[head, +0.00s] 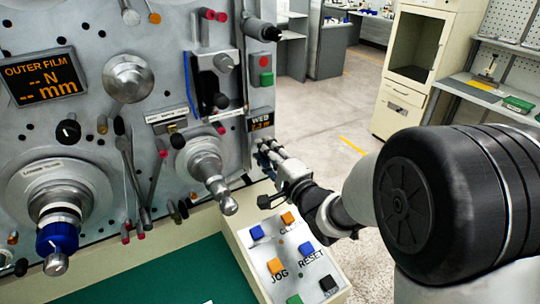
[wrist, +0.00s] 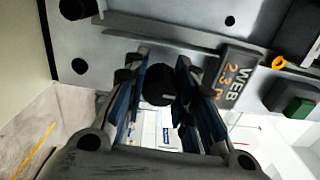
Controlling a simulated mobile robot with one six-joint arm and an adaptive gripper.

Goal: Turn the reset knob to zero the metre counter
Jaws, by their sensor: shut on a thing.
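The metre counter (head: 261,123) is a small dark display marked WEB with orange digits, at the right edge of the grey machine panel. In the wrist view the counter (wrist: 233,82) is tilted and seems to read about 2.3 m. A round black knob (wrist: 159,85), apparently the reset knob, sits on the panel beside the counter. My gripper (wrist: 158,88) has its two blue-lined fingers on either side of this knob and is shut on it. In the head view my gripper (head: 268,152) reaches the panel edge just below the counter; the knob is hidden there.
A steel spindle (head: 208,170) juts out just left of my gripper. Below is a button box (head: 285,260) with coloured buttons, including JOG and RESET. A green button (head: 266,79) sits above the counter. Open floor (head: 330,110) lies to the right.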

